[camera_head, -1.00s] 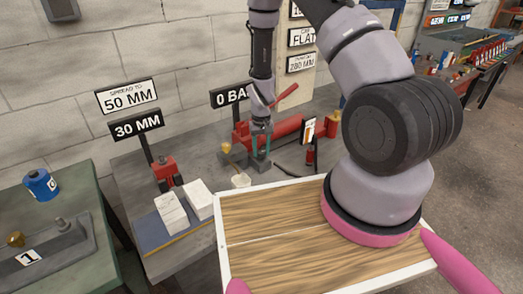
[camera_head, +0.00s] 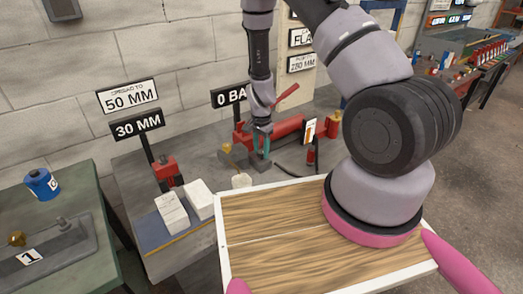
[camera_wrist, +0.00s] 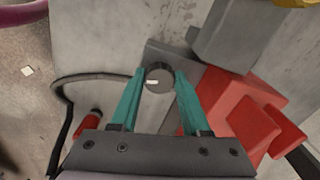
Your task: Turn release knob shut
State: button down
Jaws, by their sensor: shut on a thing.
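The release knob (camera_wrist: 158,78) is a round dark knob with a pale mark on its top, set on a grey block (camera_wrist: 168,55) beside a red body in the wrist view. My gripper (camera_wrist: 160,84) has its teal fingers on either side of the knob and is shut on it. In the head view my gripper (camera_head: 260,146) points down at the left end of the red pump (camera_head: 275,130); the knob itself is too small and hidden to make out there.
A red spreader (camera_head: 165,170) stands by the 30 MM sign (camera_head: 137,124). White blocks (camera_head: 172,212) lie on the bench's front edge. A red lever (camera_head: 287,97) rises behind my gripper. A black hose (camera_wrist: 62,110) curves left in the wrist view.

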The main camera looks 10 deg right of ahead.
aim_at(261, 152)
jog(key=shift+w+m, duration=0.1)
jog(key=shift+m, duration=1.1)
jog(key=shift+c, duration=1.9)
grip_release()
jog(key=shift+r, duration=0.1)
notch_tip(261, 152, up, 11)
